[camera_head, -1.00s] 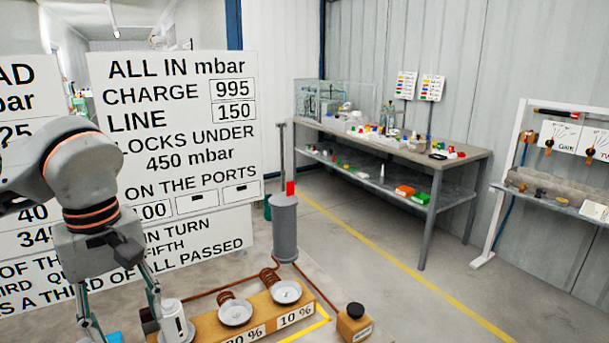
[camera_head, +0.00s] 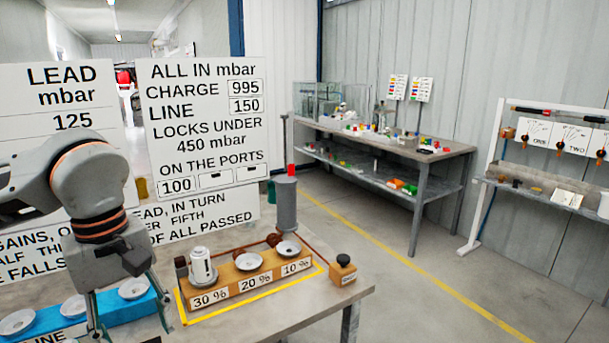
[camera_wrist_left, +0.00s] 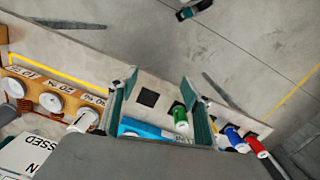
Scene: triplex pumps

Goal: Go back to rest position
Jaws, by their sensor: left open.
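My left gripper (camera_head: 130,312) hangs open and empty at the lower left, pointing down; its spread fingers also show in the left wrist view (camera_wrist_left: 158,92). A white canister (camera_head: 202,267) stands upright at the 30 % place of the wooden block (camera_head: 255,280), to the right of my gripper and apart from it. The 20 % dish (camera_head: 248,261) and 10 % dish (camera_head: 287,249) are empty. In the left wrist view, green (camera_wrist_left: 180,119), blue (camera_wrist_left: 235,139) and red (camera_wrist_left: 257,147) canisters show near the fingers. My right gripper is out of view.
A blue block with white dishes (camera_head: 74,306) lies below my gripper. Large sign boards stand behind.

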